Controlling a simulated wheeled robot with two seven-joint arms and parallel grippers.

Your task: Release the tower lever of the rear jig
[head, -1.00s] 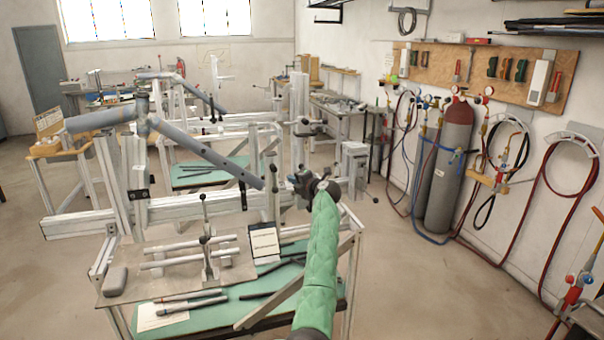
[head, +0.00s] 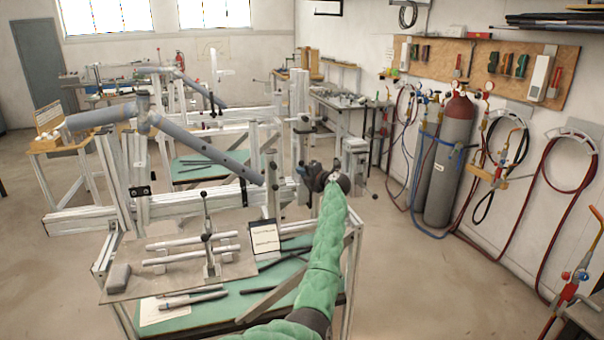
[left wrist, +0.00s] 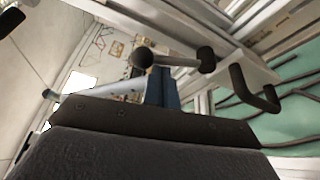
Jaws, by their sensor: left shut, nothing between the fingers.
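A jig with a grey-blue tube (head: 205,153) stands in front, and a second jig (head: 215,122) with a similar tube stands behind it. An upright metal tower (head: 299,95) with dark clamp handles (head: 303,124) rises right of the front tube. My left gripper (head: 306,172) is shut and empty, just right of the tube's lower end and below those handles. In the left wrist view, a lever with a dark ball knob (left wrist: 143,57) and a dark grip (left wrist: 206,59) shows beyond the gripper, with no clear contact. I cannot tell which lever is the tower lever. My right gripper is out of view.
Gas cylinders (head: 447,160) and hoses line the right wall. Open floor lies between bench and cylinders.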

